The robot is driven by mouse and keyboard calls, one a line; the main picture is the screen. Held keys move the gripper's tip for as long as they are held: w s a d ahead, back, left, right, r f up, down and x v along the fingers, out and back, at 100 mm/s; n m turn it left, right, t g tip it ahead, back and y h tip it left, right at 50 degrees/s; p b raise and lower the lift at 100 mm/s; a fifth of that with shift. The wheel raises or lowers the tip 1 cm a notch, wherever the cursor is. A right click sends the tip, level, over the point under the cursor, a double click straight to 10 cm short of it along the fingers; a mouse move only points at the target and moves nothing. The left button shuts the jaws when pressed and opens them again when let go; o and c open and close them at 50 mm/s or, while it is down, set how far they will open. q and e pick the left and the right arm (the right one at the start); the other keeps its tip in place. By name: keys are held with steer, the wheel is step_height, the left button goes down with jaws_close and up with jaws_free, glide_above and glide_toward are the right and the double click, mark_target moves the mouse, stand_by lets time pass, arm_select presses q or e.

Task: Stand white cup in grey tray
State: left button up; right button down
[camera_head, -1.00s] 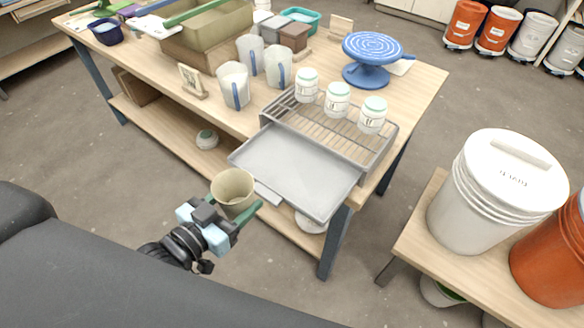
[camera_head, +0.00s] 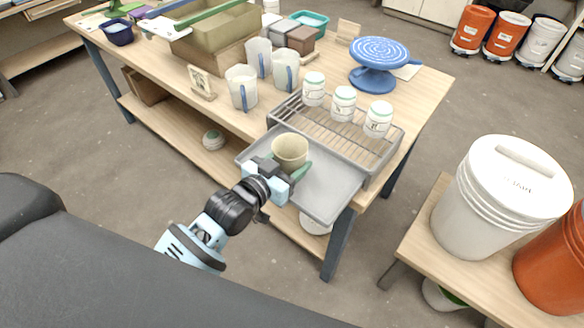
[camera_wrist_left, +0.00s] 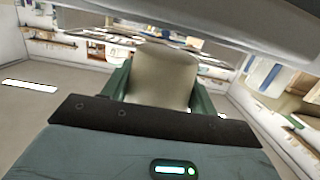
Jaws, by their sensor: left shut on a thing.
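My left gripper (camera_head: 287,172) is shut on a cream-white cup (camera_head: 290,148), which looks upright with its open mouth up. The cup is over the left part of the grey tray (camera_head: 335,187), which sticks out at the table's front edge below a wire rack. I cannot tell whether the cup's base touches the tray. In the left wrist view the cup (camera_wrist_left: 163,75) fills the space between the green fingers, and a grey surface crosses the top. My right gripper is not in view.
Several white jars (camera_head: 344,103) stand on the wire rack (camera_head: 320,125) behind the tray. Clear pitchers (camera_head: 242,88) stand to the left, and a blue turntable (camera_head: 378,55) stands behind. The tray's right part is bare. A lidded white bucket (camera_head: 500,200) stands at the right.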

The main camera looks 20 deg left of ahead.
mark_target(292, 170)
arm_select(q)
steer(key=f, duration=0.3)
steer(key=shift+w+d+f, duration=0.15)
steer(key=shift+w+f, duration=0.1)
steer(key=shift+w, duration=0.1)
steer(key=shift+f, duration=0.2)
steer(key=o, duration=1.1)
steer(key=shift+o, duration=0.2)
steer(key=shift+r, duration=0.15)
